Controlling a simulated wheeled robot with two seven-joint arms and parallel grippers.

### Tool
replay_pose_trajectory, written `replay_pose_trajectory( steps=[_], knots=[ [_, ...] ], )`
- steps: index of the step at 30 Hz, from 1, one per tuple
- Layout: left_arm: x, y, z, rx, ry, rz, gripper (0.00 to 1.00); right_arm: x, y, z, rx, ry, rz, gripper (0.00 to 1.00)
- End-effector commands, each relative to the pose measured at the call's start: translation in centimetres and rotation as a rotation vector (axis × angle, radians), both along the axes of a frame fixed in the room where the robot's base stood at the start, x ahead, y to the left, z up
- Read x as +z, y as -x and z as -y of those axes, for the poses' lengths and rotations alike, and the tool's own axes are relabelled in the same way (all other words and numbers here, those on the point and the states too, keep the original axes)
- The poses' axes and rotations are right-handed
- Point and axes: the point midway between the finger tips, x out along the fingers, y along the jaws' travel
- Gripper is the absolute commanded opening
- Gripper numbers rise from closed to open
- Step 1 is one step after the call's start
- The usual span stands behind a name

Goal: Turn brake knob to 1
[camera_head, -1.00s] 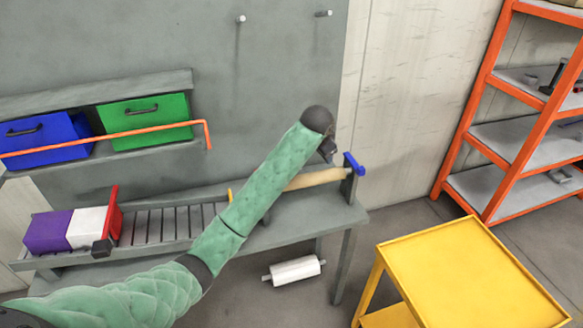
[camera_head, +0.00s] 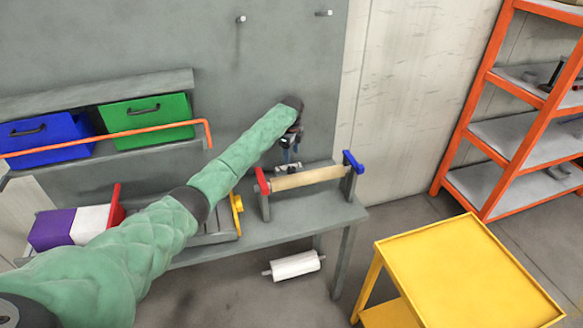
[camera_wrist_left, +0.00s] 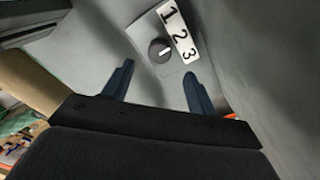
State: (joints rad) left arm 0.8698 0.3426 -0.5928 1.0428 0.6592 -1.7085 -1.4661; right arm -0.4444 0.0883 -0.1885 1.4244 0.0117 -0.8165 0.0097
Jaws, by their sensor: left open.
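The brake knob (camera_wrist_left: 159,50) is a small dark round knob on a grey plate in the left wrist view. A white label (camera_wrist_left: 177,33) with 1, 2 and 3 runs beside it. A light mark on the knob faces the label side; I cannot tell which number it points at. My left gripper (camera_wrist_left: 158,72) is open, its two dark fingers apart and pointing toward the knob, with nothing between them. In the head view my left gripper (camera_head: 290,152) hangs just above the white label (camera_head: 288,168), behind the roller. My right gripper is not in view.
A tan roller (camera_head: 308,178) with red and blue ends stands on the grey bench (camera_head: 300,217) in front of the knob. A yellow cart (camera_head: 465,265) and an orange shelf (camera_head: 505,150) are at the right. A white roll (camera_head: 295,266) lies below the bench.

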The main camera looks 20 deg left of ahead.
Motion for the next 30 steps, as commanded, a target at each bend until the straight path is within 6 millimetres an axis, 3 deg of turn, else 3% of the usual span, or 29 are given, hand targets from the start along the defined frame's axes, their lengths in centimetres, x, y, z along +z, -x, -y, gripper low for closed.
replay_pose_trajectory(
  steps=[5,18,30],
  knots=[
    [-1.3,0.0,0.1,-0.006,0.002,-0.002,0.58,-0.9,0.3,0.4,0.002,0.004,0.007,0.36],
    [-6.9,0.0,0.1,-0.005,0.0,-0.001,0.58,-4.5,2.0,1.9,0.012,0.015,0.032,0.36],
    [-7.7,0.0,0.1,-0.004,0.0,0.0,0.58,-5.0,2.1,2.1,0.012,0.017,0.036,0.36]
  ],
)
